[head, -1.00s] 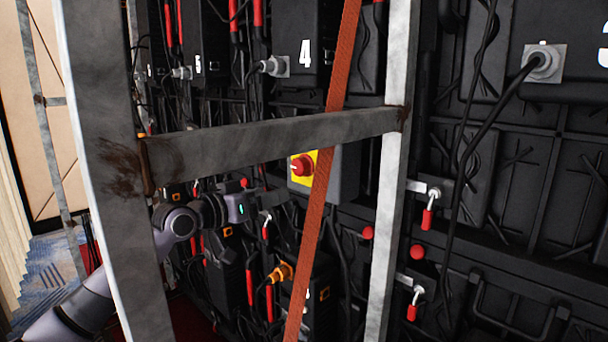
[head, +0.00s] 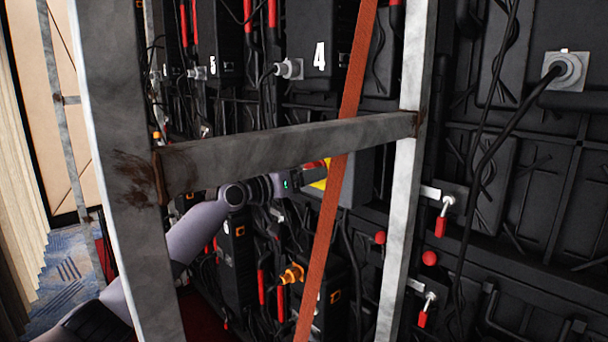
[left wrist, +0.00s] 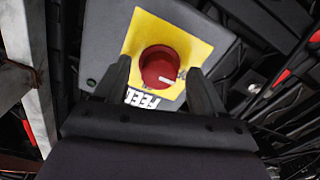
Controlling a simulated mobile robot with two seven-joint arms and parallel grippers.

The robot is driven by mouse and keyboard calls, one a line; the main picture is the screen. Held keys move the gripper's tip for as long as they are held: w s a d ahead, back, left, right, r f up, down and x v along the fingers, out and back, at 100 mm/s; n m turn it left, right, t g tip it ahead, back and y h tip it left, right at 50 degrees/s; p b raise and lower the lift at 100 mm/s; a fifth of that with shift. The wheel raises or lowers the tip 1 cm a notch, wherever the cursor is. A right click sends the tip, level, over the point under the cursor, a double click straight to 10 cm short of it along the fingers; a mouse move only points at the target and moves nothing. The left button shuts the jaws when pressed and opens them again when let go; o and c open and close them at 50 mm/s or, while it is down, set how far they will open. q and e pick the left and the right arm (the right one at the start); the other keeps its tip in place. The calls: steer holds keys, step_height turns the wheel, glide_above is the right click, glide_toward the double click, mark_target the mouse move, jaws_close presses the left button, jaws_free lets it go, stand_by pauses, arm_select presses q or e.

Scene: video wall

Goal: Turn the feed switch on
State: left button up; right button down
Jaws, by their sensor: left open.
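The feed switch is a round red knob (left wrist: 158,66) on a yellow plate (left wrist: 199,49), fixed to a grey box (left wrist: 108,44). A white mark on the knob points toward the right in the left wrist view. Part of a FEED label shows below the knob. My left gripper (left wrist: 159,68) is open, with one finger on each side of the knob; I cannot tell whether they touch it. In the head view my left gripper (head: 301,182) is in front of the switch and hides most of it; a bit of yellow plate (head: 321,184) shows.
A grey metal frame stands in front, with a crossbar (head: 270,148) above my left arm and an upright (head: 396,230) to the right. An orange strap (head: 329,215) hangs across the front of the switch area. Black panels and cables fill the back.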

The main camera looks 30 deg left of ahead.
arm_select(q)
steer(key=c, duration=1.1)
steer(key=shift+o, duration=0.2)
arm_select(e)
steer(key=shift+f, duration=0.15)
arm_select(q)
steer(key=m+b, duration=0.2)
steer(key=m, duration=0.4)
steer(key=m+b, duration=0.2)
steer(key=m, duration=0.4)
steer(key=m+b, duration=0.3)
steer(key=m, duration=0.2)
steer(key=shift+w+a+r+m, duration=0.15)
steer(key=shift+a+m, duration=0.15)
steer(key=shift+m, duration=0.1)
arm_select(e)
steer(key=f, duration=0.3)
steer(key=a+f, duration=0.1)
steer(key=shift+w+f, duration=0.3)
steer(key=shift+w, duration=0.1)
steer(key=shift+a+f, duration=0.1)
